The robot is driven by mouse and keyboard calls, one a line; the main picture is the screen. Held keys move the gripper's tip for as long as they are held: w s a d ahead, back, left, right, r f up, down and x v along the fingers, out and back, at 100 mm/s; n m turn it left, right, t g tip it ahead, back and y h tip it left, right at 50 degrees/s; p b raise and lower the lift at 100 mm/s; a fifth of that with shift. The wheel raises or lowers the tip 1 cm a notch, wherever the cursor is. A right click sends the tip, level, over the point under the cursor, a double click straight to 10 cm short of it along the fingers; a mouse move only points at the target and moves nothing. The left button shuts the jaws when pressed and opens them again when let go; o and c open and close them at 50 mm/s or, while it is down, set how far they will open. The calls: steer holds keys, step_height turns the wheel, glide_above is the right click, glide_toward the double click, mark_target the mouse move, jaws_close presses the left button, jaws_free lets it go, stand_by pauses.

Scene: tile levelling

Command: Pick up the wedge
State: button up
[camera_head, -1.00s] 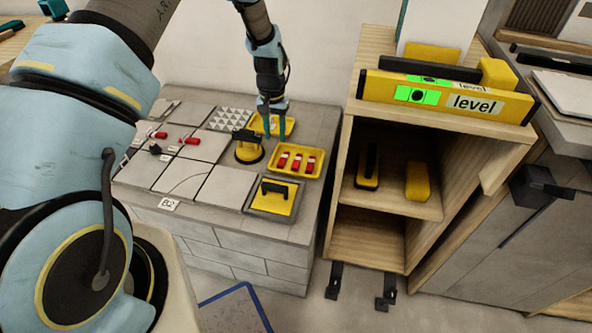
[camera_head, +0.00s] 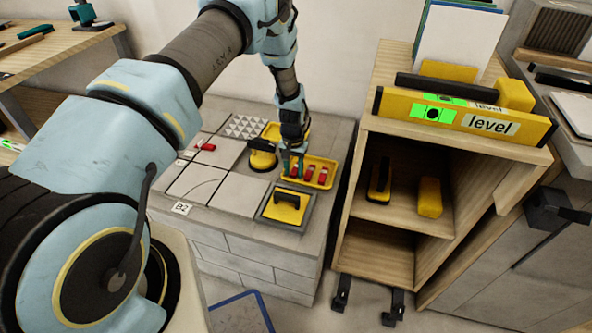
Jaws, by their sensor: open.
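Red wedges (camera_head: 322,175) lie in a row in the front yellow tray (camera_head: 331,163) on the grey tiled block. My gripper (camera_head: 293,168) is over the left part of this tray, pointing down, with its fingers open. The fingers are at the leftmost red wedge and partly hide it. I cannot tell whether they touch it or straddle it.
A second yellow tray (camera_head: 271,131) is behind, partly hidden by my arm. A wooden shelf with a yellow level (camera_head: 460,118) stands right.

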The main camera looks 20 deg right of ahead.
jaws_close()
stand_by(0.3)
steer(key=shift+r, duration=0.1)
